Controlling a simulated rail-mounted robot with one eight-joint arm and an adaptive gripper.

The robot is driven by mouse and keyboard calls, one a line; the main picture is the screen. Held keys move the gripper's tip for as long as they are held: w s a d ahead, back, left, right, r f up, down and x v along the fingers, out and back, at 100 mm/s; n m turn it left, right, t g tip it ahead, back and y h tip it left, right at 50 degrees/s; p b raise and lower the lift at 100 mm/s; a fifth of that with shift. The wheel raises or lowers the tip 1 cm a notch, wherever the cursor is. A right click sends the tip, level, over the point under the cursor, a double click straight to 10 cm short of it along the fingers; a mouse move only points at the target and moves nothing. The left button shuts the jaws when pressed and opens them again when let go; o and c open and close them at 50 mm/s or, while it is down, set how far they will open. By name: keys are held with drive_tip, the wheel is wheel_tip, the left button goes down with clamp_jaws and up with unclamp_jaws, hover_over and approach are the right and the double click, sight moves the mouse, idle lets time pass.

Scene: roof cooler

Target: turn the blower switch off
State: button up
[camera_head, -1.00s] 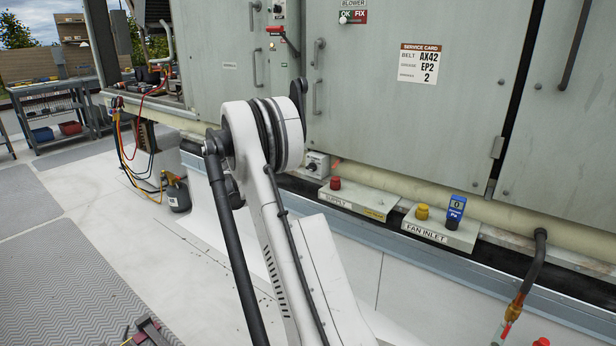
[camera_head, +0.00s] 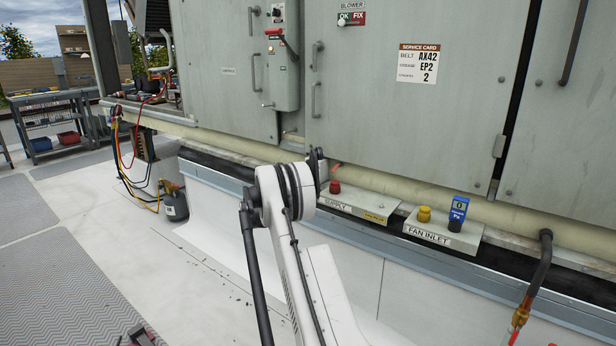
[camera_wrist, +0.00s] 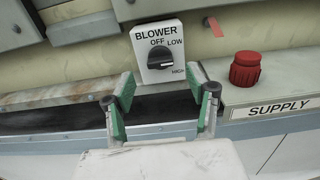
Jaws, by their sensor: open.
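The blower switch (camera_wrist: 158,51) is a white box below the grey cabinet in the wrist view, with a black rotary knob (camera_wrist: 160,63) on its face. OFF, LOW and HIGH are printed around the knob. A pale line lies across the knob, but I cannot tell for certain which label it points to. My gripper (camera_wrist: 161,86) is open, with its green-padded fingers spread to either side below the switch. Nothing is between the fingers, and they appear apart from the knob.
A red knob (camera_wrist: 247,69) on the SUPPLY box (camera_wrist: 275,108) stands right of the switch. In the head view, a yellow knob (camera_head: 424,213) and a blue meter (camera_head: 458,212) sit at the FAN INLET box (camera_head: 430,236). A hose (camera_head: 542,265) hangs at the right. Cabinet doors (camera_head: 400,110) rise above.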

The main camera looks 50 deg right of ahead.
drive_tip(key=shift+d+b, duration=0.65)
drive_tip(key=shift+d, duration=2.45)
drive_tip(key=c, duration=1.1)
drive_tip(key=shift+c, duration=0.2)
